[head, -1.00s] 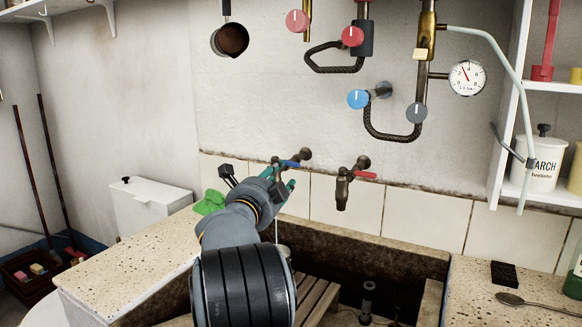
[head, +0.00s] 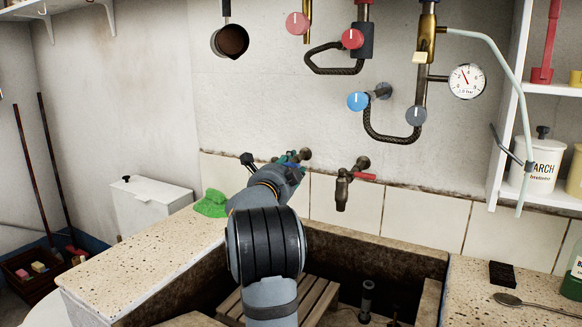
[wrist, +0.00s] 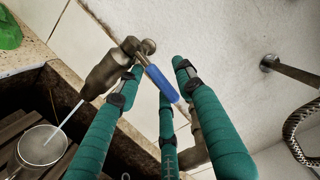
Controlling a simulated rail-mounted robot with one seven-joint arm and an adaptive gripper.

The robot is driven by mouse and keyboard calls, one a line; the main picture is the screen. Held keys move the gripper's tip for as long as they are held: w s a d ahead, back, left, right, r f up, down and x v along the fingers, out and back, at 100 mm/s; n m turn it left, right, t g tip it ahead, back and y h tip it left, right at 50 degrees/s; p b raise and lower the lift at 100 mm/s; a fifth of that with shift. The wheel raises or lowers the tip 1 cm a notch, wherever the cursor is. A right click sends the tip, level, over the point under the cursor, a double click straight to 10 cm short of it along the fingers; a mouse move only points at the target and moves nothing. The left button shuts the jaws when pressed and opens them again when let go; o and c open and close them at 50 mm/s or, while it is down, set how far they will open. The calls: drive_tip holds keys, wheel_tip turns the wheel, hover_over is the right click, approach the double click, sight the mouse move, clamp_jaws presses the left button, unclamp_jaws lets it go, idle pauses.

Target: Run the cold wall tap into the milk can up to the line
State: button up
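The cold wall tap (wrist: 108,72) has a blue lever (wrist: 162,84) and shows in the wrist view. A thin pale stream of water (wrist: 70,114) falls from its spout into the round metal mouth of the milk can (wrist: 42,146). The can's fill line and water level cannot be made out. My gripper (wrist: 160,80) has green-wrapped fingers spread apart, with the blue lever between their tips; contact is unclear. In the head view my gripper (head: 288,165) is at the wall by the tap, and my arm hides the can and stream.
A red-handled tap (head: 342,188) is right of the cold tap. The can stands on wooden slats (head: 318,296) in the stone trough (head: 385,262). A green cloth (head: 211,203) lies on the left ledge. Pipes, a blue knob (head: 358,101) and a gauge (head: 467,80) are above.

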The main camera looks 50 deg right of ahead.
drive_tip(key=shift+c, duration=0.9)
clamp_jaws()
